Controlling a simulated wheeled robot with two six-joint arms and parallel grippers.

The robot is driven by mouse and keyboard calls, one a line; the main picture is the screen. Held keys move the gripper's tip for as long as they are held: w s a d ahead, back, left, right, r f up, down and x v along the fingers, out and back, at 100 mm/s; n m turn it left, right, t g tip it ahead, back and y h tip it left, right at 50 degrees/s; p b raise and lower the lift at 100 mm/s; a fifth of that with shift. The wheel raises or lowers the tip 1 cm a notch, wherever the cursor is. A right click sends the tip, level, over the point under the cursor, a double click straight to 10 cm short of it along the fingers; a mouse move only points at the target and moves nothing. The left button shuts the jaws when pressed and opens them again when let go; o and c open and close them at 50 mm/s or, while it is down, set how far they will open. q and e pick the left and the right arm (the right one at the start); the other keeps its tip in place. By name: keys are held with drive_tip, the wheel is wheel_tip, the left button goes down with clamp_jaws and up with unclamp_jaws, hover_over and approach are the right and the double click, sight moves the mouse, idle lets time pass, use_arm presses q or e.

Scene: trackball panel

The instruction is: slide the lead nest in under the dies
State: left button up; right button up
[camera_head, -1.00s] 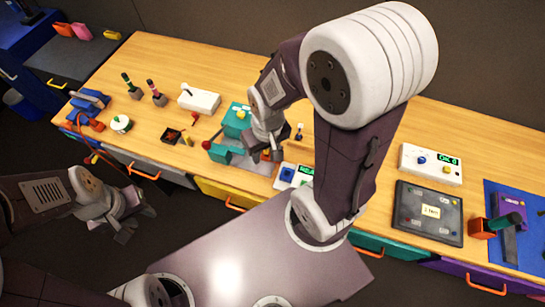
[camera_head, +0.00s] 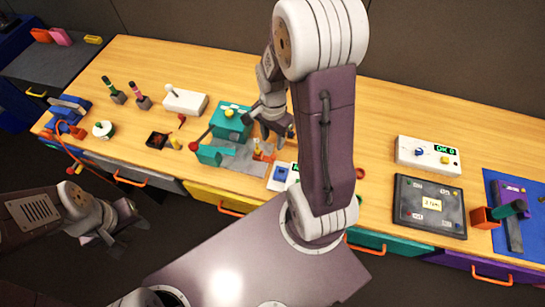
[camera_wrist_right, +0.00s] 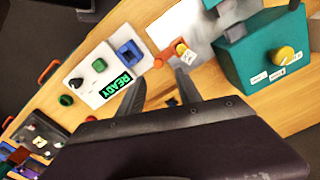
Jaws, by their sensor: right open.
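The teal press (camera_head: 231,121) stands at the middle of the bench, with a grey base plate (camera_head: 240,162) in front of it. It is also in the right wrist view (camera_wrist_right: 262,55). A small orange and yellow piece with a white tag, which looks like the lead nest (camera_head: 262,154), is at the plate's right edge, outside the press; the right wrist view shows it too (camera_wrist_right: 185,54). The dies are not clear to see. My right gripper (camera_wrist_right: 160,80) is open and empty, just behind the nest and apart from it. My left gripper (camera_head: 115,235) hangs off the bench front; its fingers are unclear.
A white box reading READY (camera_wrist_right: 107,75) is close beside the nest. The press lever with a red knob (camera_head: 193,146) reaches out left. A dark tray (camera_head: 160,139) and a white switch box (camera_head: 184,102) are further left. The bench behind my right arm is clear.

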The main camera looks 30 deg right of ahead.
sight(273, 156)
drive_tip(key=shift+s+f, duration=0.15)
drive_tip(key=shift+s, duration=0.05)
wheel_tip(273, 156, down, 8)
drive_tip(key=shift+f+b, duration=0.2)
drive_tip(key=shift+b, duration=0.3)
drive_tip(key=shift+a, duration=0.1)
clamp_jaws()
idle(1.0)
